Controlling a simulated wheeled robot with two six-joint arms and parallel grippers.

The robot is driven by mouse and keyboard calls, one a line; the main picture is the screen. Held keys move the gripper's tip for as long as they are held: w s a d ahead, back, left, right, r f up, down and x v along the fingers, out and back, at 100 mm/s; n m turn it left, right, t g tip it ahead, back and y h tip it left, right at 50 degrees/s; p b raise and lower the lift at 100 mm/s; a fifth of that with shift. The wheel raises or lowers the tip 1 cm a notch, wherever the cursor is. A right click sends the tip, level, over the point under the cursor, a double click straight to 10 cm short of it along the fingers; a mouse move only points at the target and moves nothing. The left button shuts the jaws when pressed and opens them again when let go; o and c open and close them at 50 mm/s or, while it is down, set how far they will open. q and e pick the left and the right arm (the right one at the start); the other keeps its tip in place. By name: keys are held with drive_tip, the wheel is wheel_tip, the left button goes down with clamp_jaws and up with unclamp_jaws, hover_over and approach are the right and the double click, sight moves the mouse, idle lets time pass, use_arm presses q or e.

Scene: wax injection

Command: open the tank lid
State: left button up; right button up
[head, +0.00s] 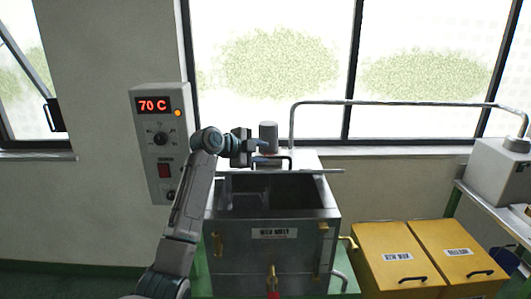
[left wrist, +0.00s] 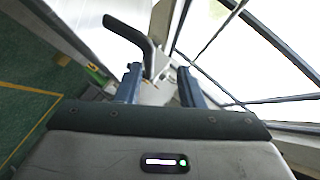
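The metal tank (head: 270,262) stands in the middle of the head view, and its dark interior shows through the open top. The lid (head: 305,160) is a pale panel at the tank's back edge, raised off the opening. Its black handle (head: 288,160) also shows in the left wrist view (left wrist: 130,32). My left gripper (head: 262,147) is at the handle in the head view. In the left wrist view its two blue fingers (left wrist: 159,86) are apart, with the handle's end near the left finger. Contact cannot be told. My right gripper is not in view.
A control box (head: 158,125) reading 70 C hangs on the wall at left. A grey cylinder (head: 268,137) stands behind the lid. A pipe (head: 400,102) runs to a machine (head: 500,170) at right. Two yellow bins (head: 397,240) stand right of the tank.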

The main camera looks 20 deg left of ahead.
use_arm(q)
drive_tip(key=shift+p+v, duration=0.45)
drive_tip(key=shift+v, duration=2)
drive_tip(key=shift+p+v, duration=0.3)
drive_tip(key=shift+v, duration=1.4)
drive_tip(key=shift+w+r, duration=0.1)
drive_tip(key=shift+w, duration=0.05)
